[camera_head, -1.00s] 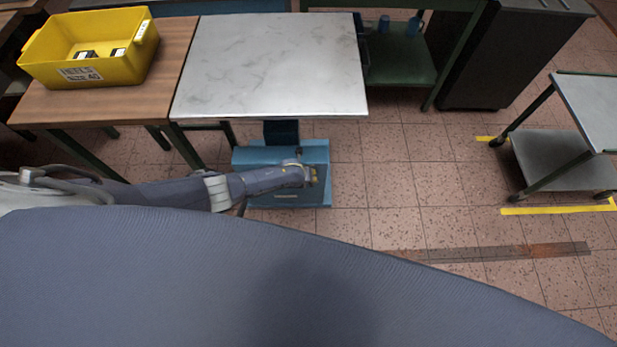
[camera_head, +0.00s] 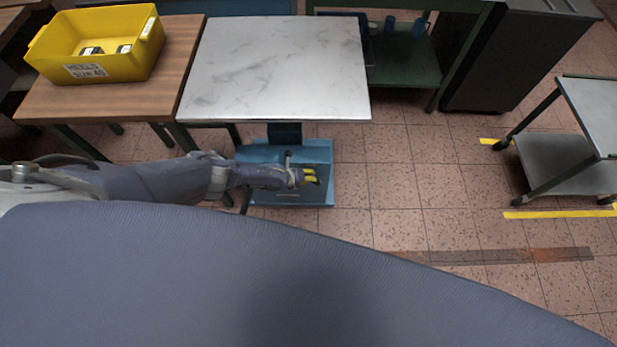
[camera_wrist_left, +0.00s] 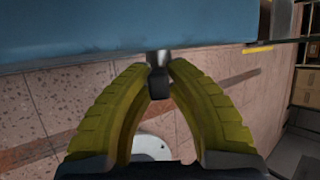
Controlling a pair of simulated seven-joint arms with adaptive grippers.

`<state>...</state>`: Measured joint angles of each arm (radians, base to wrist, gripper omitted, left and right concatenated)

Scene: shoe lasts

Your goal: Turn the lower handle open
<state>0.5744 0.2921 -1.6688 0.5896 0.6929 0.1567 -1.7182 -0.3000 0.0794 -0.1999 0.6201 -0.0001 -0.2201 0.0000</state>
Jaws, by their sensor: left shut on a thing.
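The lower handle (camera_wrist_left: 158,83) shows in the left wrist view as a short dark grip on a metal stem, close to the blue body (camera_wrist_left: 120,28) of the stand. My left gripper (camera_wrist_left: 158,72) has its two yellow fingers closed on the handle's dark end from both sides. In the head view my left gripper (camera_head: 311,176) is low in front of the table, over the blue base (camera_head: 300,199). The handle itself is hard to make out there. My right gripper is in neither view.
The grey-white table top (camera_head: 275,65) is bare and sits above the blue base. A yellow bin (camera_head: 95,70) stands on the wooden bench (camera_head: 60,103) at left. A trolley (camera_head: 560,165) stands at right. The tiled floor between is mostly clear.

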